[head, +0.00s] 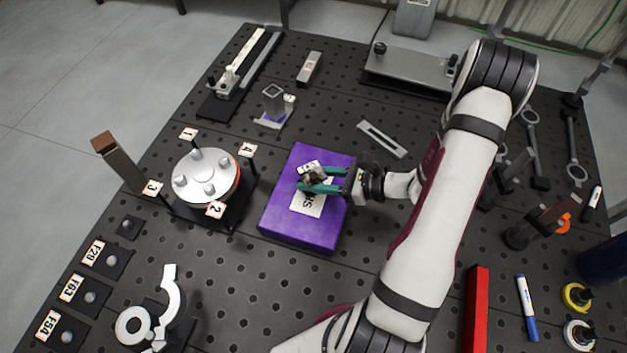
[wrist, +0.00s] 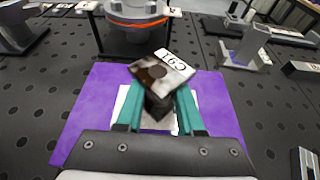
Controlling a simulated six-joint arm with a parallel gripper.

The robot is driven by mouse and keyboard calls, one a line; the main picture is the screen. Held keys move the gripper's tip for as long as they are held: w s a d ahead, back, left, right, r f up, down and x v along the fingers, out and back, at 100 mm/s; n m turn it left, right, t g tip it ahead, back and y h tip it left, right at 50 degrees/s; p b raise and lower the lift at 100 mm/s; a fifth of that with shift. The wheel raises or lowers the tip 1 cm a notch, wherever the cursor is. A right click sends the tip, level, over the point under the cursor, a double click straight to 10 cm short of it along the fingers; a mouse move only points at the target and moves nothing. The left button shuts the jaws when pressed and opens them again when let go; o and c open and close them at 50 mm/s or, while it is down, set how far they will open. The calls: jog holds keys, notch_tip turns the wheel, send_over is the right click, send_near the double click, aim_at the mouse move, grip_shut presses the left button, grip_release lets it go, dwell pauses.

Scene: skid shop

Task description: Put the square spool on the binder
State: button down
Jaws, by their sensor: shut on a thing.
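The square spool (wrist: 163,75) is a small metal piece with a flat square end, a dark round spot and a white label. It is held tilted between the teal fingers of my gripper (wrist: 158,112). In the head view the spool (head: 311,170) shows at the tips of my gripper (head: 320,181). The binder is a purple block (head: 283,223) with a white label, lying flat on the bench; it also shows in the wrist view (wrist: 83,112). The spool is over the binder's label. I cannot tell whether it touches the binder.
A round plate fixture (head: 205,176) with numbered tags stands left of the binder. A small stand with a square tube (head: 273,100) is behind it. A slotted grey bar (head: 381,139) lies at the back right.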

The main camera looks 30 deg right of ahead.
jog(key=shift+f, duration=0.9)
jog(key=shift+f, duration=0.1)
jog(key=c, duration=0.5)
grip_release()
